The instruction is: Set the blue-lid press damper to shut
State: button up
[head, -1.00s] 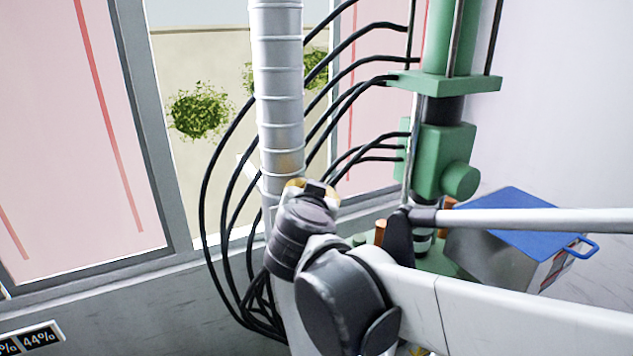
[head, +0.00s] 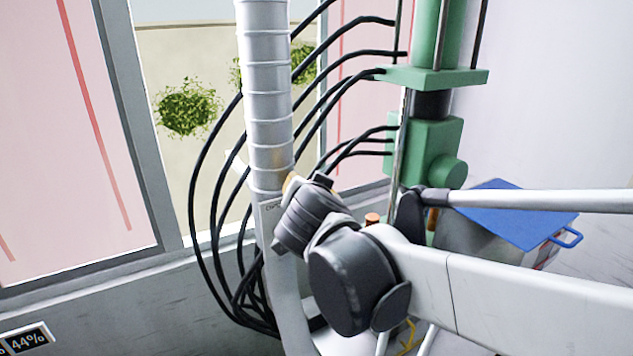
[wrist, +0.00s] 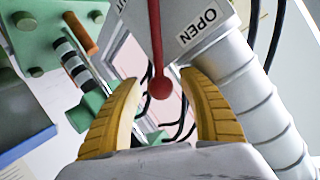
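The damper's red lever (wrist: 157,50) hangs down in the wrist view and ends in a round red knob. It is beside a pale plate (wrist: 190,20) marked OPEN, with another label partly cut off, on the silver duct (wrist: 255,85). My gripper (wrist: 160,77) is open, with its two yellow fingers apart on either side of the knob; I cannot tell its depth relative to them. In the head view the silver duct (head: 264,100) stands upright left of the green press (head: 430,150). The blue lid (head: 515,213) tops a grey box beside the press. My arm hides the lever there.
Several black hoses (head: 225,170) loop between the press and the duct's lower end, close to my wrist. A window (head: 185,60) lies behind them. The wrist view shows green press parts (wrist: 60,35) at left.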

jog(key=shift+s, duration=0.1)
jog(key=v, duration=1.2)
